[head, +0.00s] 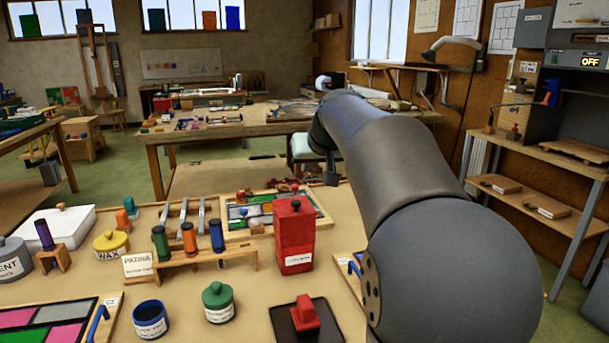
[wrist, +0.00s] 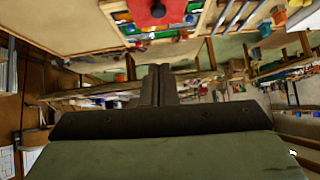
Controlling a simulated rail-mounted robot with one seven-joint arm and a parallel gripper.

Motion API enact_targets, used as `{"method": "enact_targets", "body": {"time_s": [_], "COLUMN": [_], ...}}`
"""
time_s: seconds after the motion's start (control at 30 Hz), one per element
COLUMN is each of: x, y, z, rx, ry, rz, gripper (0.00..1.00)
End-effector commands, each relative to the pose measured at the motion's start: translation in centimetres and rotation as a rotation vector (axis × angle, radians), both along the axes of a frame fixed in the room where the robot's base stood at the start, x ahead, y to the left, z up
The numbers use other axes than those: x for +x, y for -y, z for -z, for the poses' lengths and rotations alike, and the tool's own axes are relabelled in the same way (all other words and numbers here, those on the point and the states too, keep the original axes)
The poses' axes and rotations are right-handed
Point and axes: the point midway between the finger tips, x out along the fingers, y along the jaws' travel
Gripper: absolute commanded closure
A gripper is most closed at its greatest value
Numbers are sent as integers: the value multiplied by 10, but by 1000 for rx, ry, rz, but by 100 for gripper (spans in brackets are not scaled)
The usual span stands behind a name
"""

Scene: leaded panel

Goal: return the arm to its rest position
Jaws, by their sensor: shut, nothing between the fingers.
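My arm rises from the lower right of the head view and reaches forward over the workbench. The hand is mostly hidden behind the arm. A dark tip of my gripper (head: 331,172) shows just below the arm, by the bench's far edge. In the wrist view the fingers of my gripper (wrist: 158,84) are together with nothing between them. The leaded panel (head: 268,208) lies in its wooden frame on the bench, and its coloured pieces also show at the top of the wrist view (wrist: 165,22).
A red canister (head: 295,240) stands in front of the panel. A rack of coloured bottles (head: 205,260), a green-lidded jar (head: 218,302) and a red block on a dark tray (head: 305,316) stand nearby. Shelves (head: 545,190) stand at the right; another table (head: 210,130) is behind.

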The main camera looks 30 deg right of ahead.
Motion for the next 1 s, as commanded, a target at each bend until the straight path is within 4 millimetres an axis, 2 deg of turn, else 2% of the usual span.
{"method": "enact_targets", "body": {"time_s": [0.27,0.37,0.47,0.57,0.7,0.8,0.9,1.0], "x": [-7,-15,-37,-77,-150,-206,-255,-292], "y": [-2,-18,-52,-96,-147,-172,-186,-192], "z": [-4,8,38,80,141,179,210,231], "rx": [2,14,36,58,69,58,42,25], "ry": [-6,-41,-129,-253,-437,-560,-659,-731], "rz": [-2,-15,-48,-89,-143,-176,-200,-216], "gripper": [100,100,100,100,100,100,100,100]}}
